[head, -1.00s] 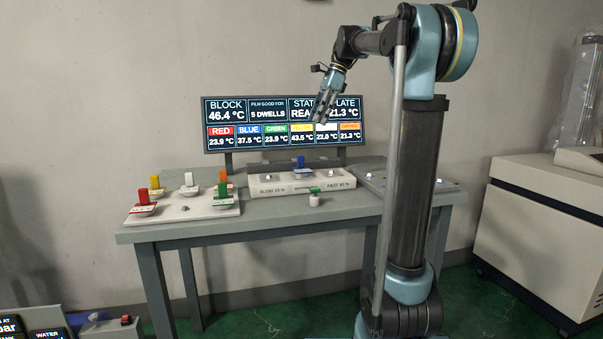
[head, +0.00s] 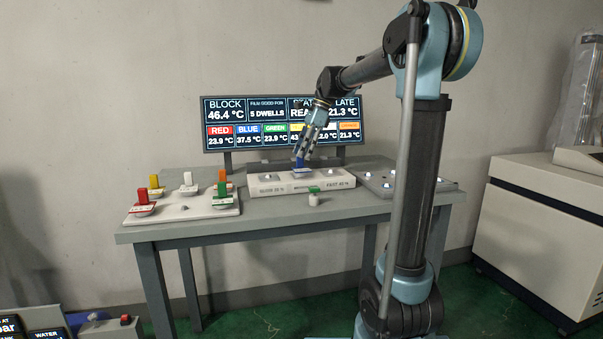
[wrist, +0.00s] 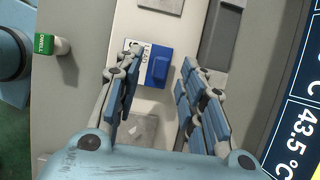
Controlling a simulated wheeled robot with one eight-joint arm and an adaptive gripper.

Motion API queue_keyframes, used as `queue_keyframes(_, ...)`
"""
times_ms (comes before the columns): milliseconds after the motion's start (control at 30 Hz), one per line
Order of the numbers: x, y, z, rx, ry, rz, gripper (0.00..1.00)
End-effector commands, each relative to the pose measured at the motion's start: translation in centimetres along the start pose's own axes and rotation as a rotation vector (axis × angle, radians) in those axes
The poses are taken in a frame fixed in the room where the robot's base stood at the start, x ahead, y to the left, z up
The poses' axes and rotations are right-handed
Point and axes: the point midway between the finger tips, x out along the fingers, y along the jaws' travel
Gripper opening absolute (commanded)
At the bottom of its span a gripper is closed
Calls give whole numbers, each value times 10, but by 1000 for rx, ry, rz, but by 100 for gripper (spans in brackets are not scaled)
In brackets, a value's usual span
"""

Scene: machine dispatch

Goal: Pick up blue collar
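The blue collar (head: 299,164) stands upright on the middle of the white block (head: 340,181) on the table. In the wrist view the blue collar (wrist: 158,68) shows from above, with a white label beside it. My gripper (head: 306,150) is just above the collar, pointing down at a tilt. In the wrist view my gripper (wrist: 157,85) has its fingers spread apart, with the collar between and slightly ahead of the fingertips. Nothing is held, and I cannot see contact.
A white tray (head: 205,213) with red, yellow, white, green and orange collars is at the left. A display (head: 215,115) rises behind, and a grey plate (head: 390,190) lies at the right.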

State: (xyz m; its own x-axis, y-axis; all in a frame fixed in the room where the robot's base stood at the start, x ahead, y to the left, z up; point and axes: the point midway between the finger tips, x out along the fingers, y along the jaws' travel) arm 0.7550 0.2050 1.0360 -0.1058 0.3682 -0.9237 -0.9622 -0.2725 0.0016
Motion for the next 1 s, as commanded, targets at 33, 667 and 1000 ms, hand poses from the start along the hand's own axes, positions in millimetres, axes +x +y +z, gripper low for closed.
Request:
queue_keyframes(33, 8, -1, 1, -2, 0, 1, 37)
queue_keyframes(667, 33, -1, 0, 0, 0, -1, 7)
queue_keyframes(1000, 32, -1, 0, 1, 0, -1, 0)
